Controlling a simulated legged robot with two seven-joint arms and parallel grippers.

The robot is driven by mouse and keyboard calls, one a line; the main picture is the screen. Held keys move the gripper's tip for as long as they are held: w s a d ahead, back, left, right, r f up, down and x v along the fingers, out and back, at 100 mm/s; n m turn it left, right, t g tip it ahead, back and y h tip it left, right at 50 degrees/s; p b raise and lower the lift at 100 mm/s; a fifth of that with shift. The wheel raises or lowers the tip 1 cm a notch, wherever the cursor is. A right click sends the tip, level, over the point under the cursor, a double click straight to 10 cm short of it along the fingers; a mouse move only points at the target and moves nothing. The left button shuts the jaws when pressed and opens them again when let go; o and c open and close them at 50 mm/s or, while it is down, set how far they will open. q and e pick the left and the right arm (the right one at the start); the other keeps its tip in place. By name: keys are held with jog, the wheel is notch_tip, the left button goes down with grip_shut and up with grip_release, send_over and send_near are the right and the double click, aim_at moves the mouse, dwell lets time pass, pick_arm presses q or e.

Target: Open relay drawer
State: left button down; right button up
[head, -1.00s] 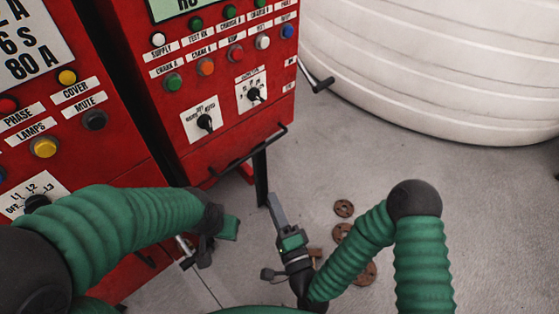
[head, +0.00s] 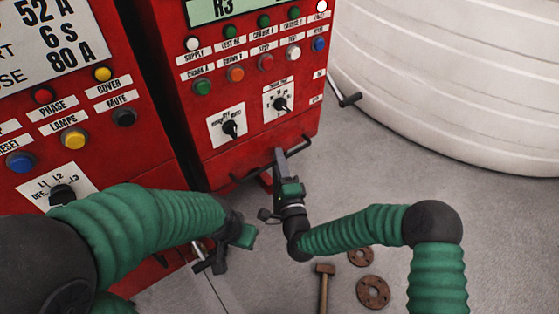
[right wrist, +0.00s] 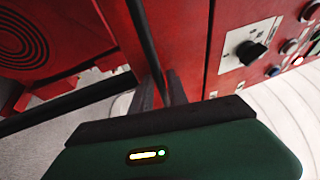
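The red panel cabinet (head: 250,140) stands ahead, with a black bar handle (head: 250,172) along its lower front edge. I take this as the relay drawer's handle; no open gap shows there. My right gripper (head: 280,160) is at the right part of this handle. In the right wrist view the dark handle bar (right wrist: 148,45) runs down to the gap between my two spread fingertips (right wrist: 162,88). I cannot tell whether they touch it. My left gripper (head: 207,258) hangs low in front of the left cabinet, apart from the handle; its fingers are unclear.
A second red cabinet (head: 85,135) with buttons stands at the left. A crank (head: 345,98) sticks out from the right cabinet's side. A large white tank (head: 450,80) fills the right. A hammer (head: 324,285) and rusty discs (head: 373,292) lie on the grey floor.

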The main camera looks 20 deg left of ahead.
grip_shut()
jog(key=shift+s+f, duration=0.1)
jog(key=shift+f, duration=0.1)
dwell(1.2)
